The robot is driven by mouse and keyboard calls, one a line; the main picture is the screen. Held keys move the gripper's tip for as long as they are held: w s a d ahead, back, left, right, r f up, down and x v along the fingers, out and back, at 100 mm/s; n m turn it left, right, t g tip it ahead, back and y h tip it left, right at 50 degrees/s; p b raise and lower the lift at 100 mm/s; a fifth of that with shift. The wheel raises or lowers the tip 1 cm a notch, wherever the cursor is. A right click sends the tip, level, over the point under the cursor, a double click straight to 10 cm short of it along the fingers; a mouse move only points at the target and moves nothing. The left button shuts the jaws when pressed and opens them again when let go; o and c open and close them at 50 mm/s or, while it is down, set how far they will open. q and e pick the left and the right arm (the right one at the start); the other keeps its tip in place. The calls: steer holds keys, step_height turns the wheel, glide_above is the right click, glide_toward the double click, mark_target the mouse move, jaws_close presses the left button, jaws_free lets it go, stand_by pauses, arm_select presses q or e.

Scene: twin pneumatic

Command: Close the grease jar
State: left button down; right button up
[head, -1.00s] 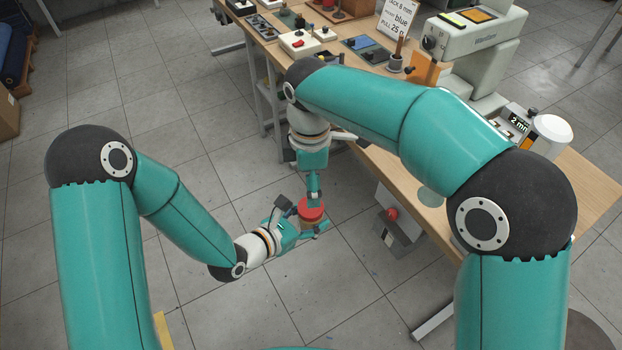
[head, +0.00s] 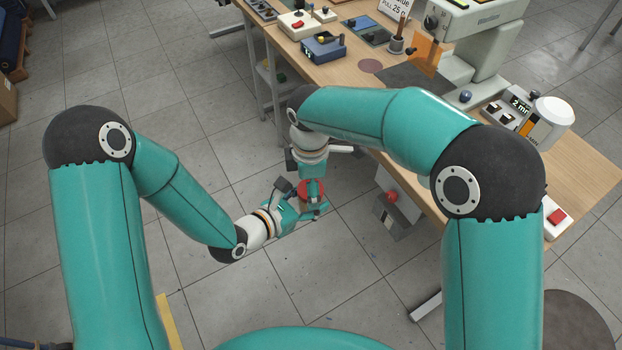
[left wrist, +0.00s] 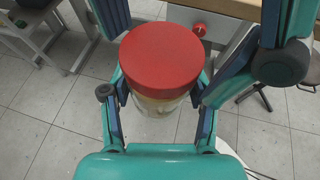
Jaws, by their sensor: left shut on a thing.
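The grease jar (left wrist: 158,108) has a pale, clear-looking body and a wide red lid (left wrist: 163,62) over its top. In the left wrist view my left gripper (left wrist: 160,95) is shut on the jar body below the lid. In the head view the red lid (head: 308,188) is partly covered by my right gripper (head: 315,190), which comes down from above. In the left wrist view the right gripper's teal fingers lie on either side of the lid; I cannot tell whether they touch it.
The jar is held over open floor, left of the workbench (head: 590,185). A grey box with a red knob (head: 391,197) is under the bench edge. The bench carries a blue device (head: 323,47), a pale press (head: 485,50) and a white-topped device (head: 552,113).

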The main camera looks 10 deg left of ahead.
steer(key=c, duration=1.2)
steer(key=m, duration=0.4)
steer(key=shift+m, duration=0.4)
steer(key=m, duration=0.4)
steer(key=shift+m, duration=0.3)
steer(key=m, duration=0.7)
steer(key=shift+m, duration=0.4)
steer(key=o, duration=1.3)
